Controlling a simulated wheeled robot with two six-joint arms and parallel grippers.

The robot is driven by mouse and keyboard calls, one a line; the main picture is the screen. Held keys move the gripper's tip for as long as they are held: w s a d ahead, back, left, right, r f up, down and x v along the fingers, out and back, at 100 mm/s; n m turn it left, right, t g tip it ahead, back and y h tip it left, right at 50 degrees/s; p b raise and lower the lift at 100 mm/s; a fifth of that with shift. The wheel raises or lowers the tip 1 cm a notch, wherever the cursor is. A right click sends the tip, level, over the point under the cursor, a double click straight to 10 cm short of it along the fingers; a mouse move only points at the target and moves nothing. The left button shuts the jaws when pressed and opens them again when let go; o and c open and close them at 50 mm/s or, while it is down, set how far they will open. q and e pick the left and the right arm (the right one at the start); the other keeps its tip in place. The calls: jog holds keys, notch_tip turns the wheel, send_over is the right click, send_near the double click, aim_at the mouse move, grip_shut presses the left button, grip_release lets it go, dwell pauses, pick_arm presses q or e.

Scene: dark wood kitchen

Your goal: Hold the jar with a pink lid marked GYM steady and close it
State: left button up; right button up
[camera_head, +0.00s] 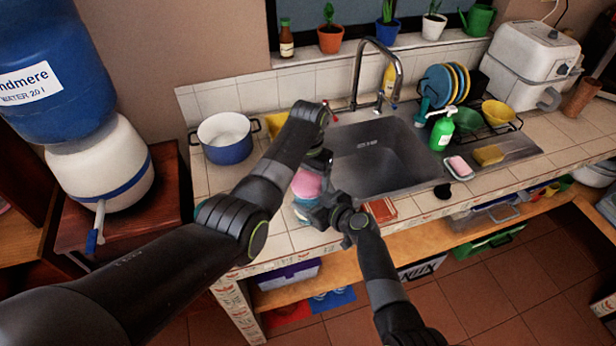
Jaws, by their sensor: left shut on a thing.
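The jar's pink lid (307,184) is near the counter's front edge, left of the sink. My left gripper (316,166) comes down over it and is shut on it; the fingertips are mostly hidden. The jar (301,208) shows just below the lid as a pale and blue shape, largely covered. I cannot tell whether the lid is seated on the jar. No GYM marking is readable. My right gripper (326,211) is at the jar's right side; its fingers are too hidden to tell whether they grip it.
A blue pot (226,139) stands at the back left of the counter. The sink (375,158) lies right of the grippers. A reddish-brown block (380,210) lies close to my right gripper. A green soap bottle (442,131) and a pink sponge (459,166) are farther right.

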pick_arm(q)
jog(key=shift+m, duration=0.7)
jog(key=o, duration=1.1)
jog(key=shift+d, duration=0.1)
jog(key=shift+s+d, duration=0.1)
jog(key=shift+s, duration=0.05)
pick_arm(e)
jog(key=shift+a, duration=0.1)
jog(key=shift+s+f, duration=0.1)
jog(key=shift+s, duration=0.05)
pick_arm(q)
notch_tip(320, 180, up, 12)
jog(key=shift+w+a, duration=0.2)
jog(key=shift+a, duration=0.1)
